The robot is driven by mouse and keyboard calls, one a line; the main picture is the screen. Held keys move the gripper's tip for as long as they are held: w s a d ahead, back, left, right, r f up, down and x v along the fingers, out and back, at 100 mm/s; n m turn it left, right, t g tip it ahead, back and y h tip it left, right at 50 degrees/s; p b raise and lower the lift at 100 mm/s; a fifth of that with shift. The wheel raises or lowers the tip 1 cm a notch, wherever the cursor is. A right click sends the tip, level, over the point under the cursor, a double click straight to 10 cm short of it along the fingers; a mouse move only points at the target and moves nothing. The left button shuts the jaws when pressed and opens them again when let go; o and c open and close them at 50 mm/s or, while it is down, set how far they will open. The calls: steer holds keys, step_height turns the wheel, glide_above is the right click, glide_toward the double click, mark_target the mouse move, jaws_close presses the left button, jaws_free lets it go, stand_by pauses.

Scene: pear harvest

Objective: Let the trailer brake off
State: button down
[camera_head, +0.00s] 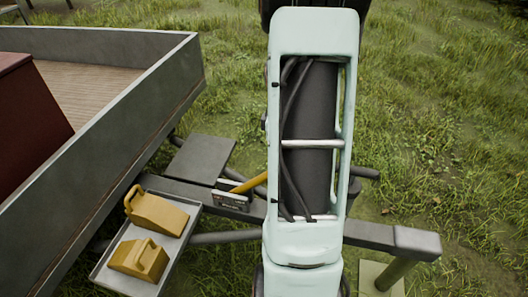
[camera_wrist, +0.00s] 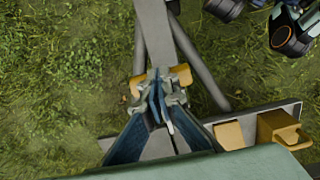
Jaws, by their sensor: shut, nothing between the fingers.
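The brake lever (camera_head: 249,183) is a yellow bar sticking up from the grey drawbar beside a small label plate (camera_head: 230,200). In the head view its right end is hidden behind my arm. In the wrist view yellow parts, likely the lever (camera_wrist: 181,74), show on both sides of my gripper, with the middle covered. My gripper (camera_wrist: 158,92) is shut with nothing in it, over the drawbar (camera_wrist: 157,28). I cannot tell whether it touches the lever. In the head view my gripper is hidden behind my arm.
Two yellow wheel chocks (camera_head: 158,213) lie in a grey tray (camera_head: 113,277) beside the drawbar. A dark flat plate (camera_head: 200,158) is near the lever. The trailer bed (camera_head: 120,118) with a red box (camera_head: 28,125) fills the left. Open grass (camera_head: 450,130) lies to the right.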

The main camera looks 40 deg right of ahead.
steer(key=shift+s+d+f+b, duration=0.15)
steer(key=shift+s+d+f, duration=0.35)
steer(key=shift+s+f, duration=0.25)
steer(key=shift+s+d+f+b, duration=0.15)
steer(key=shift+s+d+f, duration=0.35)
steer(key=shift+f, duration=0.3)
steer(key=shift+a, duration=0.1)
steer(key=s+d+r+p, duration=0.1)
steer(key=s+r+p, duration=0.1)
steer(key=r, duration=0.4)
steer(key=s+d+r+p, duration=0.2)
steer(key=r+p, duration=0.1)
steer(key=r, duration=0.3)
steer(key=shift+d+r, duration=0.15)
steer(key=shift+r, duration=0.05)
